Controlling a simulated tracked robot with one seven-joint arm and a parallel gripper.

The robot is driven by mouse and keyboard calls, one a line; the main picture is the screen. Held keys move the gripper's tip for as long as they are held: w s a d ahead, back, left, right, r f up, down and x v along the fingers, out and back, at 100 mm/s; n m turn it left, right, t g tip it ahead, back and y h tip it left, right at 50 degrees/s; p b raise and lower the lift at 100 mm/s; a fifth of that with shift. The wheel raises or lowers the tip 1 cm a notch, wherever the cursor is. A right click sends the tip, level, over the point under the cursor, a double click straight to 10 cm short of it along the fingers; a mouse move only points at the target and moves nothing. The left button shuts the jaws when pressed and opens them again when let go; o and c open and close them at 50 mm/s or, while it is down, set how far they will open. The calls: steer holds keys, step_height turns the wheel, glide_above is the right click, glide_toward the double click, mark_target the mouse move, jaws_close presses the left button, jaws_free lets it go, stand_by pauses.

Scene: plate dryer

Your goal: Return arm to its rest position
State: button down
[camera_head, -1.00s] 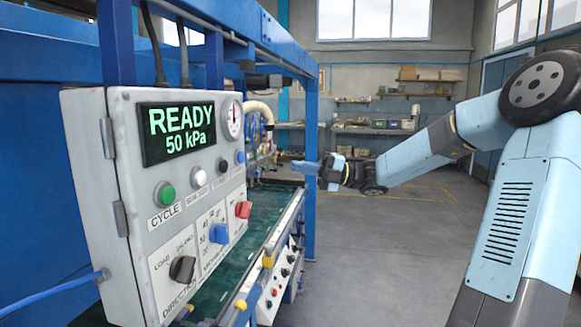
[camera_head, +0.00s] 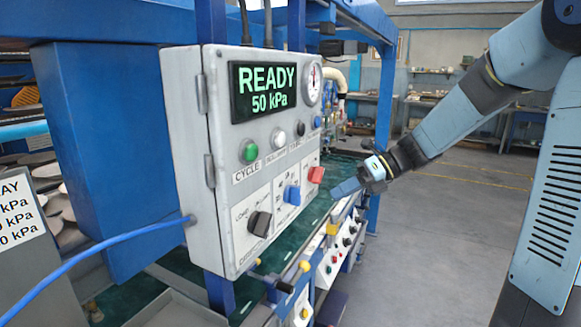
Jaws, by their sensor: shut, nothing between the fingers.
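My gripper (camera_head: 350,187) is at the end of my light-blue arm, right of the middle. Its blue fingers point left and are shut, with nothing visible between them. The fingertips appear just right of the control box (camera_head: 217,160), near its red switch (camera_head: 315,175); how far apart they are in depth I cannot tell. My arm is bent, with the upper part at the top right and the forearm sloping down to the left. The box display (camera_head: 263,91) reads READY 50 kPa.
A blue machine frame (camera_head: 384,120) and a green bed (camera_head: 180,262) run behind the box. A blue cable (camera_head: 95,255) leaves the box's left side. A sign with kPa values (camera_head: 18,215) and stacked plates (camera_head: 55,200) are at the left. Grey floor (camera_head: 440,250) is open at the right.

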steer(key=s+d+r+n+t+h, duration=0.1)
steer(key=s+d+n+t+h, duration=0.1)
steer(key=s+n, duration=0.5)
steer(key=s+d+r+n+t+h, duration=0.2)
steer(key=s+d+n+h, duration=0.3)
steer(key=n, duration=0.6)
steer(key=s+d+r+n+t+h, duration=0.1)
steer(key=s+d+n+t+h, duration=0.1)
steer(key=s+n+h, duration=0.3)
steer(key=shift+s+d+r+n, duration=0.15)
steer(key=shift+s+d+n, duration=0.55)
steer(key=shift+s+n, duration=1.55)
steer(key=shift+s+m, duration=0.25)
